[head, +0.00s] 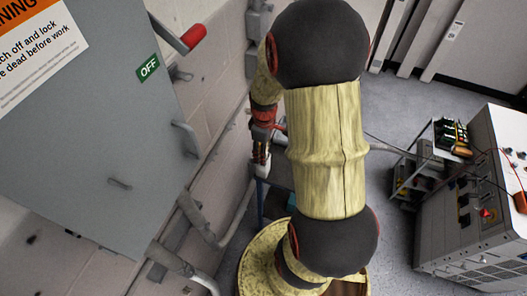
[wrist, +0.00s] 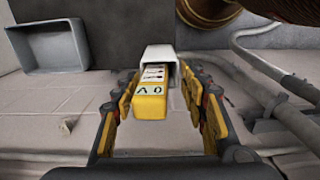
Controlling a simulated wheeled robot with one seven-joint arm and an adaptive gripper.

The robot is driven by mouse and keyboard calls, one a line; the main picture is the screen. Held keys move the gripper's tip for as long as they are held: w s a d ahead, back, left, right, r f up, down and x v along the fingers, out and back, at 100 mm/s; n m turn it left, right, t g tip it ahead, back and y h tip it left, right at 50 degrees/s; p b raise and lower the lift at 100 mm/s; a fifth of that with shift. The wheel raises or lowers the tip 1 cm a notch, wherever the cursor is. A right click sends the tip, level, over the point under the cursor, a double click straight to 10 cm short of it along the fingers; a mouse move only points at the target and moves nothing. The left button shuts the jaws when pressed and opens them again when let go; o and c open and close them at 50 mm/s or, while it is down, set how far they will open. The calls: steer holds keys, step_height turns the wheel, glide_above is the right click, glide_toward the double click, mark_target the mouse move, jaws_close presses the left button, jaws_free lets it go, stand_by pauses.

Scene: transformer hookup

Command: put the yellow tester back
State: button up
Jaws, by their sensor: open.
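The yellow tester (wrist: 150,103) shows in the wrist view with its lettered yellow end towards me and a pale marked face. Its far part sits inside a white open-ended holder (wrist: 160,53). My gripper (wrist: 157,80) is open, with one finger on each side of the tester. A gap shows on the left; on the right I cannot tell whether the finger touches. In the head view my gripper (head: 263,135) is small and partly hidden by my arm, by the wall, with a small white piece (head: 261,168) just below it.
A grey box with an OFF label and red-handled lever (head: 193,36) hangs on the wall at left. Pipes (wrist: 270,90) run close at right in the wrist view; a grey tray (wrist: 48,46) is at upper left.

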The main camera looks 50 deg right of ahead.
step_height(320, 180, up, 12)
steer(key=shift+r+p, duration=0.1)
steer(key=shift+p, duration=0.55)
steer(key=shift+m, duration=0.3)
